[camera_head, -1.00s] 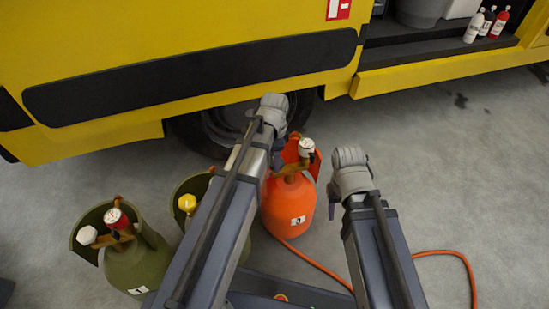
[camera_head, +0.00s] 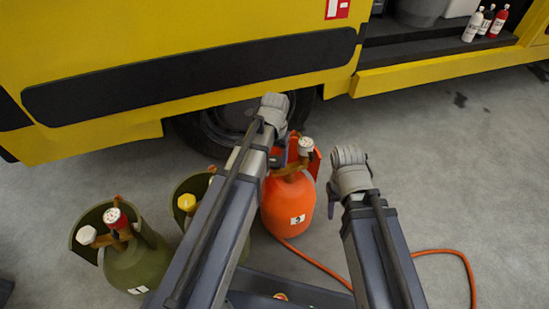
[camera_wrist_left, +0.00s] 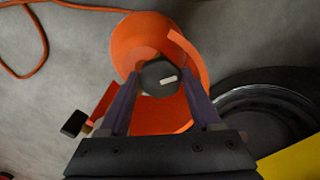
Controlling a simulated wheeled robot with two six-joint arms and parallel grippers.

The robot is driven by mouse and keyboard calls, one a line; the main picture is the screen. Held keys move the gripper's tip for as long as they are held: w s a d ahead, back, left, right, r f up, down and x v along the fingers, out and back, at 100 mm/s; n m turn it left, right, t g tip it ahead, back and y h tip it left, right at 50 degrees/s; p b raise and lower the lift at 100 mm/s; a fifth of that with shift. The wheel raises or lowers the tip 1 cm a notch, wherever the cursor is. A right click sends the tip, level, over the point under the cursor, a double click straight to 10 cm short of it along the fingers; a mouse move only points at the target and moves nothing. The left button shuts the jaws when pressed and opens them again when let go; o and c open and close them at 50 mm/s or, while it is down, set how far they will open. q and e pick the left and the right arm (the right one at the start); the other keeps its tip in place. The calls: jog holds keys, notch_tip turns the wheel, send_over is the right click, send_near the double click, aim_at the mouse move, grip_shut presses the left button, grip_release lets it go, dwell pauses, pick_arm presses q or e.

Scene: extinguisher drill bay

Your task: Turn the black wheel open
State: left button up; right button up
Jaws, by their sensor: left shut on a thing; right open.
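The orange cylinder (camera_head: 290,208) stands upright on the floor, with an orange collar around its top and a white-topped fitting (camera_head: 306,146). My left gripper (camera_wrist_left: 161,84) is shut on the black wheel, one finger on each side. In the head view my left arm (camera_head: 215,215) hides most of this grip. My right gripper (camera_head: 333,203) is open and empty, to the right of the orange cylinder.
Two olive cylinders stand to the left, one with red and white tops (camera_head: 137,265), one with a yellow top (camera_head: 187,202). A yellow vehicle (camera_head: 190,40) with a tyre stands behind. An orange hose (camera_head: 310,262) lies on the floor.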

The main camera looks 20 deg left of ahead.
pick_arm(q)
jog(key=n, duration=0.4)
jog(key=shift+d+n, duration=0.1)
jog(key=shift+n, duration=0.2)
jog(key=n, duration=0.5)
jog(key=shift+d, duration=0.1)
jog(key=n, duration=0.5)
jog(key=shift+w, duration=0.15)
jog(key=n, duration=0.4)
jog(key=shift+w+n, duration=0.1)
jog(key=shift+n, duration=0.5)
jog(key=o, duration=1.4)
jog(key=shift+r, duration=0.1)
